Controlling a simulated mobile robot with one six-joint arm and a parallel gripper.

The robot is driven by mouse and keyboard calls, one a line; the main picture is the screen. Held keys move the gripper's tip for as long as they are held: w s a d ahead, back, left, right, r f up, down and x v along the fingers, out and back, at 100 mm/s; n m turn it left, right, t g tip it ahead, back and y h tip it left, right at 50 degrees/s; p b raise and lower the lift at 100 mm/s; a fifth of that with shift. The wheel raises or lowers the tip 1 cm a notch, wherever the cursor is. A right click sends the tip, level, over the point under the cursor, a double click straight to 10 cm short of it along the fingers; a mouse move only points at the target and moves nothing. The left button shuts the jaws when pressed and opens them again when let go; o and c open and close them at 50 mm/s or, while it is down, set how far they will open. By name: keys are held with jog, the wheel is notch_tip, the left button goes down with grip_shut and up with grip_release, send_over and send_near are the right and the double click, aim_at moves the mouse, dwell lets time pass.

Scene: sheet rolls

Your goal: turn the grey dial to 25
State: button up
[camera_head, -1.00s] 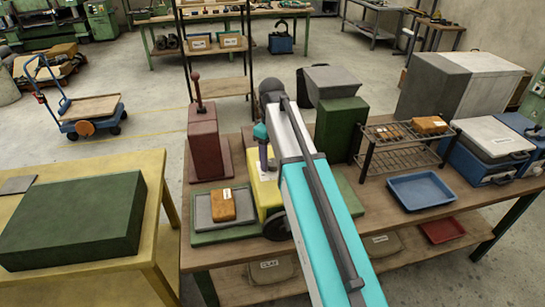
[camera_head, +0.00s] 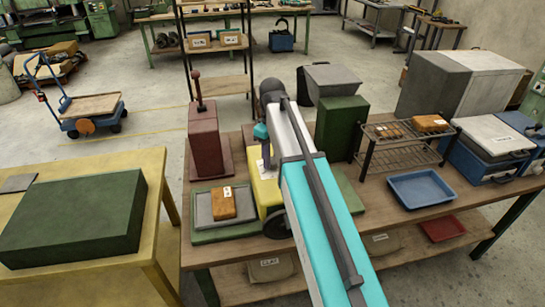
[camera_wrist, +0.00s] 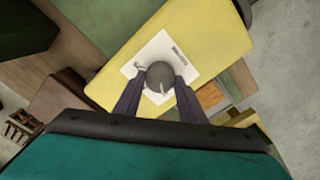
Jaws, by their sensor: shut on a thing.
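The grey dial (camera_wrist: 159,75) is round and sits on a white plate on the slanted yellow housing (camera_wrist: 205,32). A pale mark shows on the dial's edge, toward the bottom of the wrist view. A dark printed label and a small pale mark lie on the plate; I cannot read any number. My gripper (camera_wrist: 158,84) is shut on the dial, with one dark finger on each side. In the head view the yellow housing (camera_head: 267,194) stands on the bench, partly behind my arm, and the dial is hidden there.
A brown block (camera_head: 223,203) on a grey tray lies left of the housing. A dark red machine with an upright lever (camera_head: 204,140) stands behind it. A green machine (camera_head: 340,128), a wire rack (camera_head: 400,149) and a blue tray (camera_head: 421,189) are to the right.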

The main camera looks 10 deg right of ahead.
jog(key=shift+m, duration=0.3)
jog(key=m, duration=0.5)
jog(key=shift+d, duration=0.1)
jog(key=m, duration=0.6)
jog(key=shift+w+d, duration=0.1)
jog(key=m, duration=0.6)
jog(key=shift+d, duration=0.1)
jog(key=m, duration=0.6)
jog(key=o, duration=1)
jog(key=shift+o, duration=0.2)
